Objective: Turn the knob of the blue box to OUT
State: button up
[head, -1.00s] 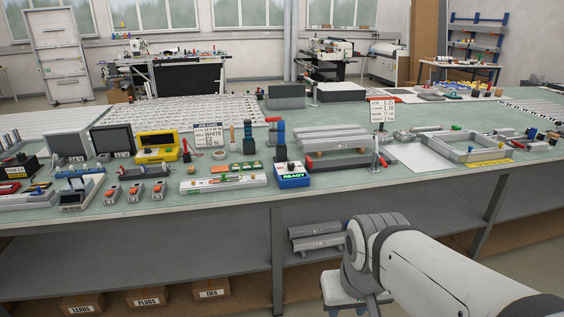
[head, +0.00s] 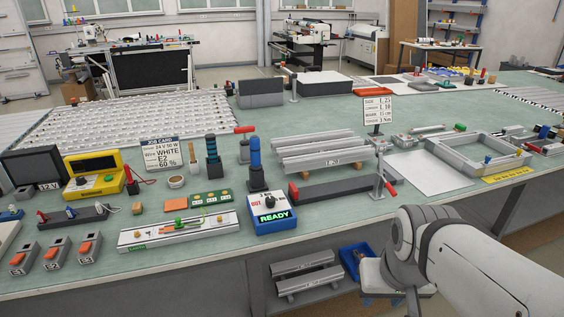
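The blue box (head: 288,224) stands near the front edge of the table, about the middle of the head view. Its front carries a green lit display (head: 273,216) reading READY. A dark knob (head: 270,201) sits on its pale top face; a small label beside it seems to read OUT. I cannot tell which way the knob points. My arm reaches in from the lower right, at the table's front edge and right of the box. My gripper is not visible in the head view.
A grey bar with red ends (head: 338,187) and a clamp post (head: 378,178) stand right of the box. A blue-topped cylinder (head: 256,165) stands just behind it. A white fixture board (head: 180,229) lies to its left. Grey rails (head: 319,153) lie behind.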

aim_at(270, 201)
jog(key=u, duration=0.4)
jog(key=i, duration=1)
jog(key=u, duration=0.85)
